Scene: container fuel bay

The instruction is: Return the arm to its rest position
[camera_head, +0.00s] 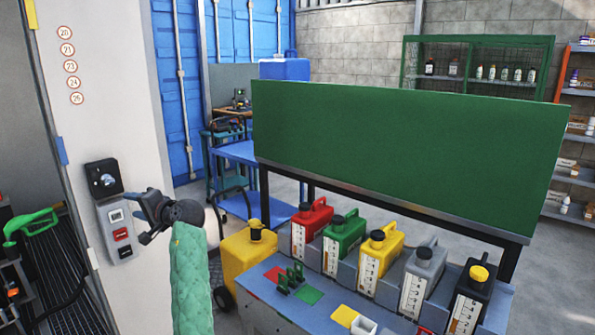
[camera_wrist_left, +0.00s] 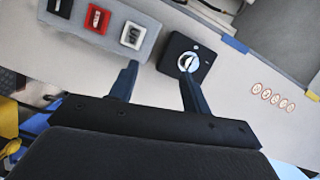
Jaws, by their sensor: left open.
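My left gripper (camera_head: 140,215) is open and empty, in front of the white wall panel at the left of the head view. Its arm, in a green quilted sleeve, comes up from below. In the left wrist view its two dark fingers (camera_wrist_left: 158,72) stand apart. Beyond them is a black box with a round silver knob (camera_wrist_left: 188,62), and a grey switch box (camera_wrist_left: 112,47) with a white, a red and a black switch. The black box (camera_head: 103,178) and the switch box (camera_head: 116,215) also show in the head view. I cannot tell the gap between fingertips and boxes. My right gripper is out of view.
A bench (camera_head: 258,309) holds several coloured canisters below a large green board (camera_head: 400,140). A yellow container (camera_head: 246,260) stands beside the arm. A green fuel nozzle (camera_head: 30,222) is at the far left. A blue cart (camera_head: 238,152) stands behind. Open floor shows between.

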